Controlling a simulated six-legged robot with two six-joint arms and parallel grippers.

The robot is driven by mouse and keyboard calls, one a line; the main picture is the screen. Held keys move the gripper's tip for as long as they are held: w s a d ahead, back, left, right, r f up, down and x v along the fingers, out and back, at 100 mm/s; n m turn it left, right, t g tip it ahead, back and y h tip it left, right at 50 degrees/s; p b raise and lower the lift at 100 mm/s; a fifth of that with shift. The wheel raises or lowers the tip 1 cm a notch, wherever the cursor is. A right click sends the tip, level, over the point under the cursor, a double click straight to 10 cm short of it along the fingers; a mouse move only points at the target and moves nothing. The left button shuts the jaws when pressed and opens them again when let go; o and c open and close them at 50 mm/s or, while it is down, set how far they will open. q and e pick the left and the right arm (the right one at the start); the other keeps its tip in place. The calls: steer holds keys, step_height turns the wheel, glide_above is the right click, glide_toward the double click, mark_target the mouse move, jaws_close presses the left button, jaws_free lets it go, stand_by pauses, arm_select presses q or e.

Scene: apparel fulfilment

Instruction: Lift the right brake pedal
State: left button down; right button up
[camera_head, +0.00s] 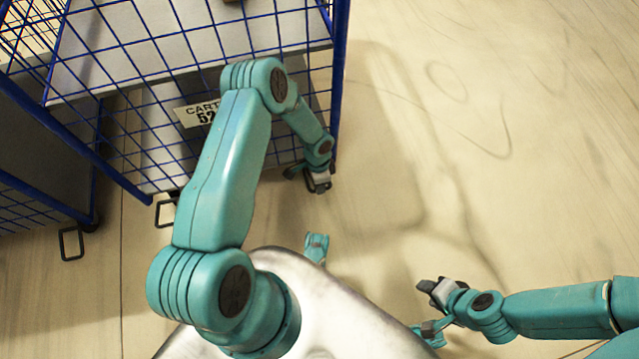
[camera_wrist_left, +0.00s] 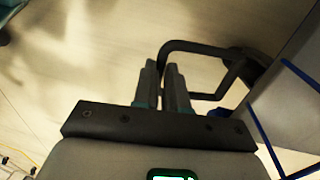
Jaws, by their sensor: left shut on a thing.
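The right brake pedal (camera_wrist_left: 205,47) is a dark bent-bar loop in the left wrist view, running from a dark caster (camera_wrist_left: 262,68) to between my left fingertips. In the head view, my left gripper (camera_head: 321,184) is low by the cart's right front corner and largely hides the pedal. In the left wrist view, my left gripper (camera_wrist_left: 161,76) has its two fingers close together, shut on the pedal's near side. My right gripper (camera_head: 432,288) is off to the right, away from the cart; its finger gap is too small to judge.
The blue wire-mesh cart (camera_head: 340,70) with grey shelves and a number sign (camera_head: 197,114) stands at upper left. Another pedal loop (camera_head: 165,213) shows at its left front, and a further loop (camera_head: 71,243) by a neighbouring cart. The floor to the right is clear.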

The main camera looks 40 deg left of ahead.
arm_select(q)
steer(key=c, duration=1.2)
jaws_free()
steer(key=shift+o, duration=0.2)
step_height(320, 180, up, 16)
steer(key=w+a+p, duration=0.1)
steer(key=a+p, duration=0.1)
steer(key=p, duration=0.4)
steer(key=shift+w, duration=0.3)
arm_select(e)
step_height(320, 180, up, 6)
steer(key=s+a, duration=0.1)
steer(key=s, duration=0.1)
steer(key=shift+g, duration=0.4)
steer(key=shift+s, duration=0.1)
arm_select(q)
steer(key=s+d+r+n+t+h, duration=0.25)
steer(key=s+d+n, duration=0.75)
steer(key=s+d, duration=0.65)
step_height(320, 180, up, 28)
steer(key=p, duration=2.9)
steer(key=shift+w+d+g+p, duration=0.2)
steer(key=shift+d+g+p, duration=0.1)
steer(key=shift+g, duration=0.15)
arm_select(e)
step_height(320, 180, up, 29)
steer(key=shift+s+a+n, duration=0.25)
steer(key=shift+n, duration=0.05)
